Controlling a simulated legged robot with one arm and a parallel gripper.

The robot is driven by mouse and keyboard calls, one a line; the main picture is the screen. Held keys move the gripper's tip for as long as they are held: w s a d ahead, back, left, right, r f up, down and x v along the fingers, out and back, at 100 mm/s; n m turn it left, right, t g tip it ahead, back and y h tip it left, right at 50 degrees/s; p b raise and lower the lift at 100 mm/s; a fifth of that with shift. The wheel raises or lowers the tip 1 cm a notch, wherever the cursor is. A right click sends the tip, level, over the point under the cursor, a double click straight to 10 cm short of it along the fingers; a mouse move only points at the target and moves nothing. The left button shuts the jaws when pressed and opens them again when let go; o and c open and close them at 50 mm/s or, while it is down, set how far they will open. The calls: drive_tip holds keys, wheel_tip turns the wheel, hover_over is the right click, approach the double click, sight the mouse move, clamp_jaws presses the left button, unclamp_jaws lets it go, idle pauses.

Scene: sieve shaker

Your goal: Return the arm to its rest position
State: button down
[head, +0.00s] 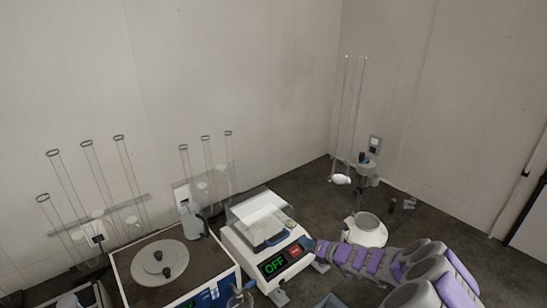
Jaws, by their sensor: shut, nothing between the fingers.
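My arm, in purple and grey segments, reaches in from the lower right in the head view. Its end, my gripper (308,244), is small and dark blue, at the right front corner of a white machine (250,252). My gripper is shut with nothing held. I cannot tell whether it touches the machine. The machine has a clear lid on top and a display reading OFF in green beside a red button.
A second bench unit (128,268) with a round pale lid (160,262) stands at the lower left. Several tall clear tubes stand along the left wall. A stand with a tall tube (348,100) and a white round vessel (366,232) are in the back right corner.

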drive_tip(key=s+a+r+n+g+y, duration=0.4)
drive_tip(key=s+a+r+n+g, duration=0.4)
drive_tip(key=s+a+r+n, duration=0.95)
drive_tip(key=s+a+r+n+g+h, duration=0.2)
drive_tip(key=s+r+n+g+h, duration=0.15)
drive_tip(key=s+n, duration=0.7)
drive_tip(key=s+d+f+n+h, duration=0.1)
drive_tip(key=s+d+n+h, duration=0.3)
drive_tip(key=s+d, duration=0.5)
drive_tip(key=s+d+f+n+g+h, duration=0.1)
drive_tip(key=s+d+n+h, duration=0.3)
drive_tip(key=s+d, duration=0.5)
drive_tip(key=s+f+h, duration=0.1)
drive_tip(key=s+h, duration=0.1)
drive_tip(key=s, duration=0.3)
drive_tip(key=shift+d, duration=0.15)
